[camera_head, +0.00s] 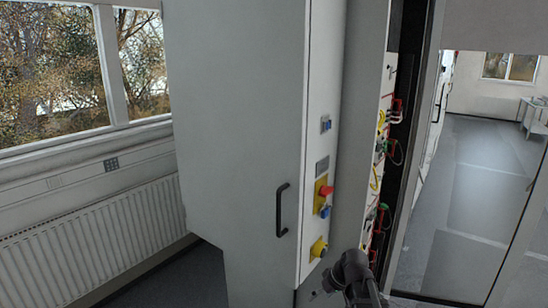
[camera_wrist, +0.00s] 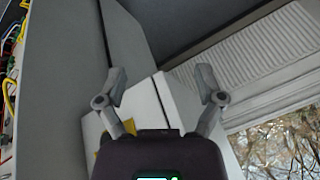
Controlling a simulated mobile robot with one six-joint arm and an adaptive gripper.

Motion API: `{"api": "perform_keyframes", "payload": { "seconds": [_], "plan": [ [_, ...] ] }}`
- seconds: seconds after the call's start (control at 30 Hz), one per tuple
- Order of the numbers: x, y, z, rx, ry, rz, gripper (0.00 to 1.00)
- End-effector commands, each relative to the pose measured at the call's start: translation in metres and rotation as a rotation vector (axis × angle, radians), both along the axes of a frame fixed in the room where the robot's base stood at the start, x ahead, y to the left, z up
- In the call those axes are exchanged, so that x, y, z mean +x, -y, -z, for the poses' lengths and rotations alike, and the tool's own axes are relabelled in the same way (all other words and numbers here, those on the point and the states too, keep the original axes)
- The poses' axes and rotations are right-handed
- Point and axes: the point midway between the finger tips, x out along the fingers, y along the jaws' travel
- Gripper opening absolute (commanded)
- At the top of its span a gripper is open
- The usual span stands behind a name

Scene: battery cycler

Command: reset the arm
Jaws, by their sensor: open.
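My gripper (camera_wrist: 161,85) shows in the wrist view with its two fingers spread wide and nothing between them. The view there looks upside down, with the white and grey cabinet behind the fingers. In the head view my arm reaches up from the bottom edge, right of the cabinet (camera_head: 240,130); the fingers are not clear there. The cabinet's tall door has a black handle (camera_head: 282,210). Its narrow side panel carries a red emergency button (camera_head: 326,190) on yellow and a lower yellow switch (camera_head: 318,248).
An open rack with coloured cables (camera_head: 381,150) stands right of the cabinet, close to my arm. A radiator (camera_head: 90,235) and windows (camera_head: 55,75) are on the left. Open floor (camera_head: 475,200) shows beyond the frame on the right, with a table (camera_head: 535,112) far back.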

Motion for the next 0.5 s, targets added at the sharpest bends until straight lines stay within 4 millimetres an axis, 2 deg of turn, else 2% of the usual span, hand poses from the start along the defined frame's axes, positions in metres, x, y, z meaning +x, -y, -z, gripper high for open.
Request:
{"api": "perform_keyframes", "payload": {
  "seconds": [0.03, 0.2, 0.33, 0.5],
  "plan": [
    [-0.021, -0.001, 0.021, -0.043, -0.047, 0.038, 0.87],
    [-0.068, 0.009, 0.057, -0.197, -0.182, 0.2, 0.87],
    [-0.094, 0.018, 0.072, -0.294, -0.242, 0.31, 0.87],
    [-0.109, 0.025, 0.079, -0.362, -0.274, 0.394, 0.87]
  ]
}}
